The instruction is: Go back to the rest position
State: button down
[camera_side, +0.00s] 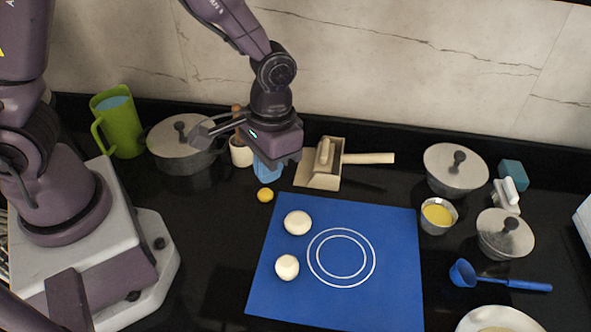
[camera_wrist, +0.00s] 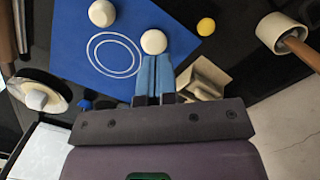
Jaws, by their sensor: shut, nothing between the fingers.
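My gripper (camera_wrist: 155,75) shows in the wrist view with its two blue fingers close together and nothing between them. In the side view my gripper (camera_side: 266,171) hangs above the counter, behind the blue mat (camera_side: 400,290) and left of the beige dustpan (camera_side: 325,165). Two white balls lie on the mat's left part, one farther back (camera_side: 297,223) and one nearer (camera_side: 287,267). In the wrist view a white ball (camera_wrist: 153,41) appears just beyond the fingertips; the side view shows the gripper apart from both balls.
A small yellow ball (camera_side: 265,195) lies near the mat's back left corner. A lidded pot (camera_side: 183,145), green pitcher (camera_side: 118,122) and a white crock (camera_side: 241,152) stand left. Pots (camera_side: 455,170) (camera_side: 505,234), a yellow-filled bowl (camera_side: 438,216) and a blue scoop (camera_side: 500,280) are right.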

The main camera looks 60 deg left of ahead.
jog(key=s+a+r+t, duration=0.2)
jog(key=s+a+r, duration=0.1)
jog(key=r, duration=0.3)
jog(key=s+a+r+t, duration=0.2)
jog(key=s+r, duration=0.1)
jog(key=r, duration=0.4)
jog(key=s+a+r+t, duration=0.2)
jog(key=s+a+r, duration=0.1)
jog(key=r, duration=0.4)
jog(key=shift+s+a+r+t, duration=0.2)
jog(key=shift+a+t, duration=0.1)
jog(key=shift+t, duration=0.1)
jog(key=n+g, duration=0.3)
jog(key=g, duration=0.3)
send_near(298, 221)
jog(key=shift+s+a+f, duration=0.1)
jog(key=shift+s+f, duration=0.05)
jog(key=shift+f, duration=2.25)
jog(key=shift+f, duration=0.15)
